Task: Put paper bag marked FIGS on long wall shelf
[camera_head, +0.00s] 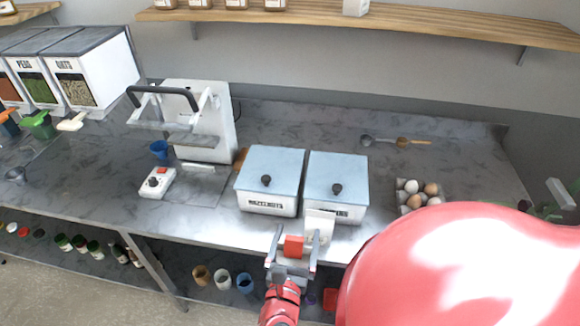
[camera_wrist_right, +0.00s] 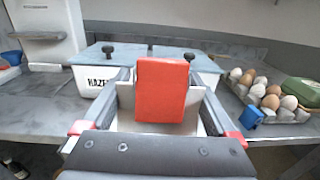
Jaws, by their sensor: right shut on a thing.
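My right gripper (camera_head: 294,246) is in front of the worktop's front edge, shut on a pale, whitish bag (camera_head: 321,222) with a red-orange block-like part on its near side. In the right wrist view the pale bag (camera_wrist_right: 126,104) sits between the fingers, mostly hidden behind the red-orange part (camera_wrist_right: 162,92). No FIGS lettering can be read on it. The long wall shelf (camera_head: 440,19) runs along the wall above the worktop, well above and behind the gripper. My left gripper is not in view.
Several jars (camera_head: 236,3) and a white package (camera_head: 356,7) stand on the shelf; its right part is bare. Two blue-lidded bins (camera_head: 270,168) (camera_head: 337,178), an egg tray (camera_head: 416,190) and a white press-like machine (camera_head: 206,115) stand on the worktop (camera_head: 290,119).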

